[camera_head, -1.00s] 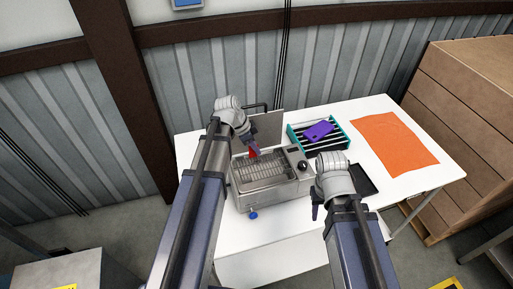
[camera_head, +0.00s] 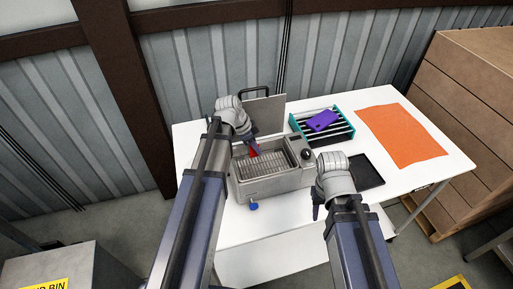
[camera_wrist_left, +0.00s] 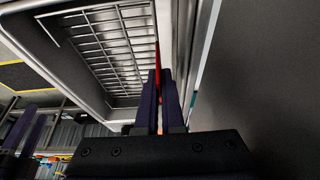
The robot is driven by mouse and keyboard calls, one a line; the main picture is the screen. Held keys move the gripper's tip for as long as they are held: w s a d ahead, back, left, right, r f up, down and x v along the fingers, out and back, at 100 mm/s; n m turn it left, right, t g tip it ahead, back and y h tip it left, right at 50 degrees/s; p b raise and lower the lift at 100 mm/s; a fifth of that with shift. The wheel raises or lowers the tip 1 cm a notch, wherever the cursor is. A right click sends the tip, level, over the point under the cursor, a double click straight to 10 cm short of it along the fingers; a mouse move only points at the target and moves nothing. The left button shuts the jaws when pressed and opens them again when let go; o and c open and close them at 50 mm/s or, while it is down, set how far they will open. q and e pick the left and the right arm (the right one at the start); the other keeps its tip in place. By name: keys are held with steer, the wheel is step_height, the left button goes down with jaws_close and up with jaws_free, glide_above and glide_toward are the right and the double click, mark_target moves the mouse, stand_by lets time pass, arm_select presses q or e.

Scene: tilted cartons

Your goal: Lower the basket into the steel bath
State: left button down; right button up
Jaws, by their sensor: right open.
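The steel bath (camera_head: 268,192) stands on the white table, its top open. The wire basket (camera_head: 275,164) sits inside the bath opening, below the rim, and looks about level; I cannot tell whether it touches the bottom. Its wire grid (camera_wrist_left: 115,40) also shows in the left wrist view, within the bath walls. My left gripper (camera_head: 254,149) is at the back left of the basket, its fingers shut on the red handle (camera_wrist_left: 157,56). My right gripper (camera_head: 316,208) is open and empty, to the right of the bath's front.
A teal-edged rack (camera_head: 345,132) with a purple piece (camera_head: 322,120) on it stands behind right. A black tray (camera_head: 367,172) and an orange cloth (camera_head: 402,131) lie to the right. A grey upright panel (camera_head: 264,113) stands behind the bath. A blue knob (camera_head: 253,206) sticks out in front.

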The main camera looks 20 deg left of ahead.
mark_target(257, 156)
arm_select(q)
steer(key=shift+f+b, duration=1.2)
steer(key=shift+f, duration=0.3)
steer(key=shift+f, duration=0.15)
steer(key=c, duration=1)
jaws_free()
steer(key=shift+o, duration=0.2)
steer(key=p+v, duration=0.7)
steer(key=v, duration=0.1)
steer(key=shift+f, duration=0.1)
